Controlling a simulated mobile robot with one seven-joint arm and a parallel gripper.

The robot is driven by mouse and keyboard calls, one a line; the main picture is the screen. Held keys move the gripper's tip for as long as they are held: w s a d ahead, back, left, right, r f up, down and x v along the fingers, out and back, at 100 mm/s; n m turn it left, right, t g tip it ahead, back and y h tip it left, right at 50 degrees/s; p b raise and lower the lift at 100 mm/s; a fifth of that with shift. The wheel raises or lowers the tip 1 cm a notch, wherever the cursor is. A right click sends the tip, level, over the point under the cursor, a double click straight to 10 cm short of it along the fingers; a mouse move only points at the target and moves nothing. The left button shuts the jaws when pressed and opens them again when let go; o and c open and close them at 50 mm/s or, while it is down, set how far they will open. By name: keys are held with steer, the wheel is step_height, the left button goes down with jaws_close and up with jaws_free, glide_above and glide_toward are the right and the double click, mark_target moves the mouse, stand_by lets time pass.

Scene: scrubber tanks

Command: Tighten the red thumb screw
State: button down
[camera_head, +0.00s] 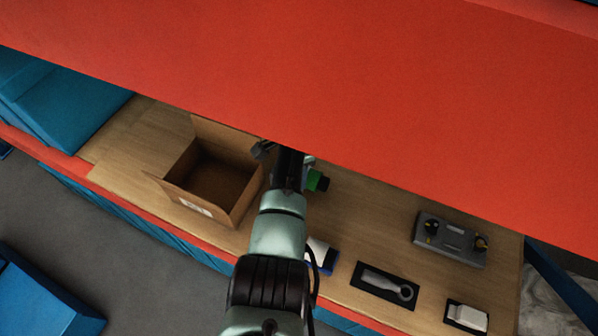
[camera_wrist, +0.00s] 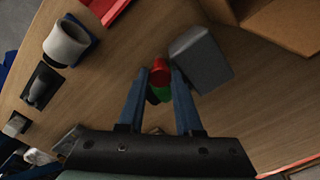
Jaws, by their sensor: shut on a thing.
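In the wrist view, the two blue fingers of my gripper (camera_wrist: 161,72) point away over the wooden bench. A small red knob, the red thumb screw (camera_wrist: 159,65), sits between the fingertips, and they are shut on it. A green part (camera_wrist: 160,93) shows between the fingers, nearer the palm. A grey block (camera_wrist: 202,60) stands just right of the right fingertip. In the head view my arm hides the fingertips and the red screw. The green part (camera_head: 318,181) shows just right of my wrist. I cannot tell how far the screw is turned.
An open cardboard box (camera_head: 176,192) stands left of my arm. A white and blue item (camera_head: 322,254) lies to the right, then a wrench-like tool (camera_head: 388,284) on a black mat, a white item (camera_head: 467,316) and a grey fixture (camera_head: 450,238). A large red panel (camera_head: 330,80) covers the bench's far side.

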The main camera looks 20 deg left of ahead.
steer(key=shift+w+r, duration=0.1)
stand_by(0.3)
steer(key=c, duration=0.6)
jaws_free()
step_height(320, 180, up, 13)
steer(key=shift+f, duration=0.1)
